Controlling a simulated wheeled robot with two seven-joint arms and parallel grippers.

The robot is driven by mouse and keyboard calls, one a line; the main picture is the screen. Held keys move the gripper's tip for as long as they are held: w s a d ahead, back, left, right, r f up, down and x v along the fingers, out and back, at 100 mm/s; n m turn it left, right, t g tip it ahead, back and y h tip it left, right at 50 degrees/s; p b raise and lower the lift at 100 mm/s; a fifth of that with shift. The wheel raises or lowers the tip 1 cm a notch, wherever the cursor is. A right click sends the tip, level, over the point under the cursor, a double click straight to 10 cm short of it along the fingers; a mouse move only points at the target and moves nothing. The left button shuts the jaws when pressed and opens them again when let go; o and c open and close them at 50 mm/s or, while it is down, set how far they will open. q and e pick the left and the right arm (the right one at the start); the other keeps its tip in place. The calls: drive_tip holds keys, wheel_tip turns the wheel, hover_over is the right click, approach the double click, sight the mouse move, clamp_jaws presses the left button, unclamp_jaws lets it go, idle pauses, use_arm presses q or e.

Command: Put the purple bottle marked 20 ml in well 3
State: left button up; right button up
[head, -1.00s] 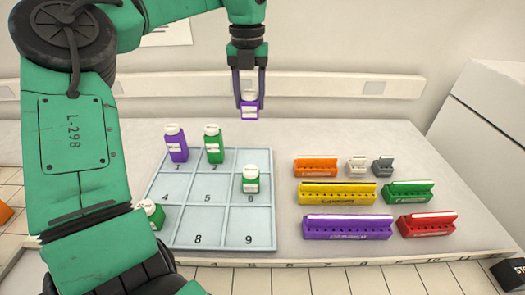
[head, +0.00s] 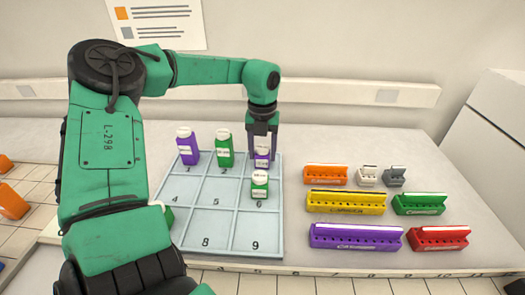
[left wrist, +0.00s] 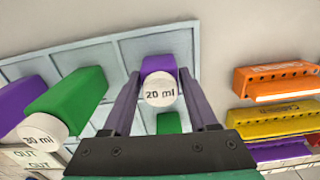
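The purple bottle marked 20 ml (head: 262,159) is upright at well 3, the back right cell of the pale blue tray (head: 205,222). My left gripper (head: 262,148) reaches down over it with a finger on each side. In the left wrist view its white cap (left wrist: 160,89) reads 20 ml, and the fingers (left wrist: 159,78) press against the bottle's sides. I cannot tell whether its base touches the well floor. A green bottle (head: 260,186) stands just in front in well 6. My right gripper is not in view.
Another purple bottle (head: 188,147) stands in well 1 and a green bottle (head: 224,149) in well 2. A further green bottle (head: 168,215) is mostly hidden by my arm. Coloured racks, including a yellow one (head: 345,203), stand right of the tray. Wells 8 and 9 are clear.

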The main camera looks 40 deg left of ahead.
sight(263, 147)
use_arm(q)
drive_tip(key=shift+o, duration=0.9)
wheel_tip(263, 147, up, 12)
drive_tip(key=shift+r, duration=0.2)
drive_tip(key=shift+f, duration=0.1)
